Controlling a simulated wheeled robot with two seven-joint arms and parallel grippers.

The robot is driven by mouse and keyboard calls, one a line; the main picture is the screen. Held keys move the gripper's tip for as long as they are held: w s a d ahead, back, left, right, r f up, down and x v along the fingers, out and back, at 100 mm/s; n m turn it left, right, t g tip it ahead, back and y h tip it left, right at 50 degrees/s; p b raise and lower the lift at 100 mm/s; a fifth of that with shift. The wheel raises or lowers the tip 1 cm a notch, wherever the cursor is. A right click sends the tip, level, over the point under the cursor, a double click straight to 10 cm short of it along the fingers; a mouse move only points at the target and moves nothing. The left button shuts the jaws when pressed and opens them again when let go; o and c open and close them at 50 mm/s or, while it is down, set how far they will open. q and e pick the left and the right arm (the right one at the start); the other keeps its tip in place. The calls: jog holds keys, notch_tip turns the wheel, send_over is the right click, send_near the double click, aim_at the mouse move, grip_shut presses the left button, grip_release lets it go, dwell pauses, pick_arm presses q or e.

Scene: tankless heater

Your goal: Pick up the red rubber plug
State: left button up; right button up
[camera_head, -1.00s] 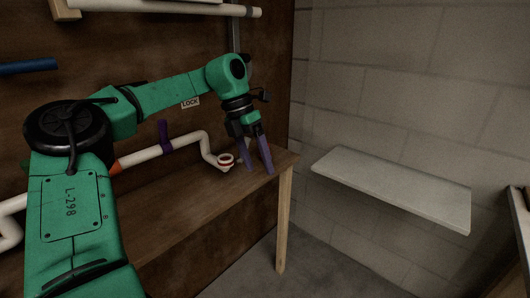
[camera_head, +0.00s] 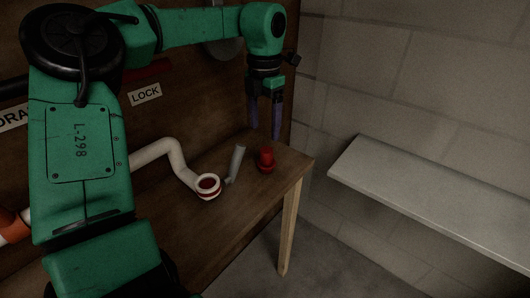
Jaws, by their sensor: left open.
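The red rubber plug (camera_head: 266,160) stands on the wooden bench top near its right end. My left gripper (camera_head: 265,134) hangs pointing down above and slightly behind the plug in the picture. Its purple fingers are open and empty, and they look apart from the plug. My right gripper is not in view.
A white pipe (camera_head: 158,151) ends in an open mouth with a red ring (camera_head: 208,186) left of the plug. A grey cylindrical piece (camera_head: 236,163) stands tilted between them. A pale shelf (camera_head: 430,196) is on the block wall at right. The wooden bench (camera_head: 222,222) has bare space in front.

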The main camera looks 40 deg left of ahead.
pick_arm(q)
send_over(266, 161)
jog(key=a, duration=0.1)
jog(key=f, duration=0.4)
jog(key=shift+w+a+f, duration=0.1)
jog(key=shift+w+f, duration=0.1)
jog(key=shift+w, duration=0.2)
jog(key=f, duration=0.6)
jog(key=shift+w+f, duration=0.2)
jog(key=shift+f, duration=0.3)
jog(key=shift+r, duration=0.1)
grip_shut()
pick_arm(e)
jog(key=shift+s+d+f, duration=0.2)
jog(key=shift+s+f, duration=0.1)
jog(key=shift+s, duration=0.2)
